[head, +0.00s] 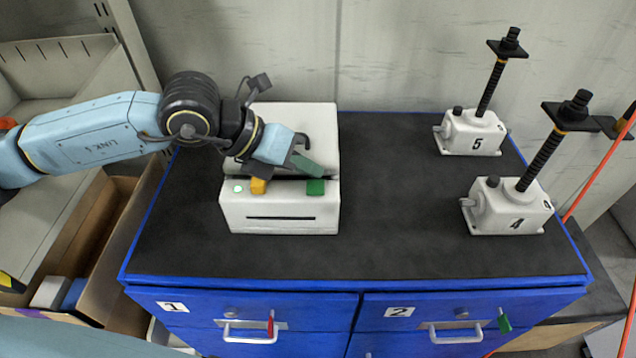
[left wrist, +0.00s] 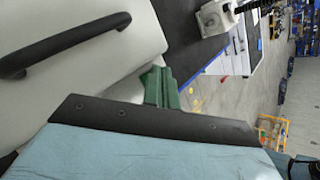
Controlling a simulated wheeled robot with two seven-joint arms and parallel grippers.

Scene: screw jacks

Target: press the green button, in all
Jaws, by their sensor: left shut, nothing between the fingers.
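A white machine (head: 280,213) with a slot in its front stands on the black top of a blue cabinet. Its green button (head: 316,187) is at the right of the front ledge. An orange block-like button (head: 258,185) and a small pale light (head: 238,188) are to its left. My left gripper (head: 308,166) is shut and empty, its green fingers just above and behind the green button; I cannot tell whether they touch it. In the left wrist view the green fingers (left wrist: 158,88) point past the white casing; the button is not distinguishable there. My right gripper is not in view.
The machine has a black handle (left wrist: 65,45). Two screw jacks, labelled 5 (head: 474,140) and 4 (head: 506,215), stand at the right of the cabinet top (head: 400,220). The middle of the top is clear. A cardboard box (head: 90,250) is at the left.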

